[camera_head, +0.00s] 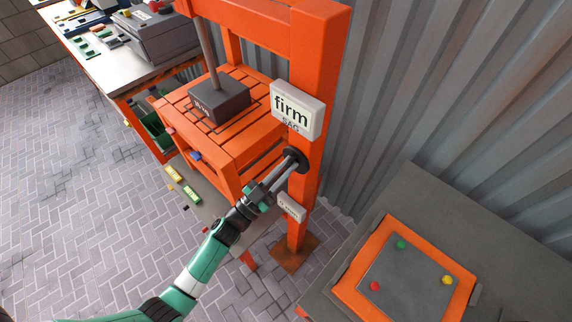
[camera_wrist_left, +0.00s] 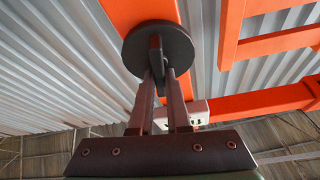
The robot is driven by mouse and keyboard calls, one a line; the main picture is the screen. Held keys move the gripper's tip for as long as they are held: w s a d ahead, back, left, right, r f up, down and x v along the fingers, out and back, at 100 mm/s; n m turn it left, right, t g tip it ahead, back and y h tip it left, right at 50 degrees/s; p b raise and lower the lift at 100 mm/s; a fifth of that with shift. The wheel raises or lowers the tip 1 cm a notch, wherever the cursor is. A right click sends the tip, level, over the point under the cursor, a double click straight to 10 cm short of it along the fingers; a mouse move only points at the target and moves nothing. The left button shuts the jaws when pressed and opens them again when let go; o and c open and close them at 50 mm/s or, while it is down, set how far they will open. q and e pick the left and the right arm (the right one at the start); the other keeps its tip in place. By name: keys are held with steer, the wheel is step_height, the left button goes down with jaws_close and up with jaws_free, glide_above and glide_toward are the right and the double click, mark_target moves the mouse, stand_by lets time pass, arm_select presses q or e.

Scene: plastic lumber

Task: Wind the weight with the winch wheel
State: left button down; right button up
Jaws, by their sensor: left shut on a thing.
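The winch wheel (camera_head: 294,160) is a dark round disc on the orange post, below the "firm" sign. In the left wrist view the wheel (camera_wrist_left: 158,50) faces me, with a raised grip bar (camera_wrist_left: 157,52) across its middle. My left gripper (camera_head: 289,165) reaches the wheel from the lower left. In the left wrist view its two fingers (camera_wrist_left: 160,75) are shut on the grip bar. The weight (camera_head: 219,100) is a dark block with a grey rod (camera_head: 208,45) rising from it. It is at the slatted orange platform; I cannot tell whether it touches. My right gripper is not in view.
A white "firm" sign (camera_head: 297,110) and a smaller label (camera_head: 291,207) are on the orange post (camera_head: 316,70). A grey bench (camera_head: 420,190) with an orange-framed panel (camera_head: 350,291) stands at right. A cluttered workbench (camera_head: 118,72) is at upper left. Corrugated wall (camera_head: 430,80) stands behind.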

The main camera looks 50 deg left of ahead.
arm_select(q)
steer(key=shift+r+m+h+p, duration=0.15)
steer(key=shift+m+h+p, duration=0.35)
steer(key=shift+m, duration=0.6)
steer(key=shift+m+g+h, duration=0.3)
steer(key=shift+m+h, duration=0.1)
steer(key=shift+m, duration=0.3)
steer(key=shift+f+m, duration=0.3)
steer(key=c, duration=0.9)
jaws_free()
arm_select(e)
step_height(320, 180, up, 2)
arm_select(q)
steer(key=v, duration=1.1)
steer(key=shift+s+f+p, duration=0.15)
steer(key=shift+s+p, duration=0.15)
steer(key=shift+p, duration=0.1)
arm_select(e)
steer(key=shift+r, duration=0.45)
